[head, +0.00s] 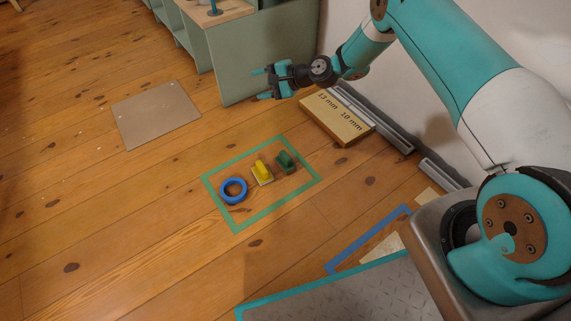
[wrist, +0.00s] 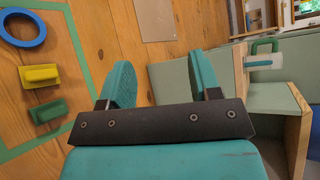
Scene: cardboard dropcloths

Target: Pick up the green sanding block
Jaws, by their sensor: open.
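The green sanding block (head: 286,162) lies on the wooden floor inside a green tape rectangle (head: 237,223), at the right end of a short row. In the wrist view the green block (wrist: 48,111) is at the left, below the yellow one. A yellow sanding block (head: 262,172) sits beside it, and a blue tape ring (head: 233,190) is at the row's left end. My gripper (head: 263,84) is open and empty, held above the floor beyond the row, near the green cabinet. In the wrist view its two teal fingers (wrist: 158,82) are spread with nothing between them.
A green cabinet (head: 262,60) stands behind my gripper. A flat brown sheet (head: 155,114) lies at the left. The floor around the tape rectangle is mostly clear.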

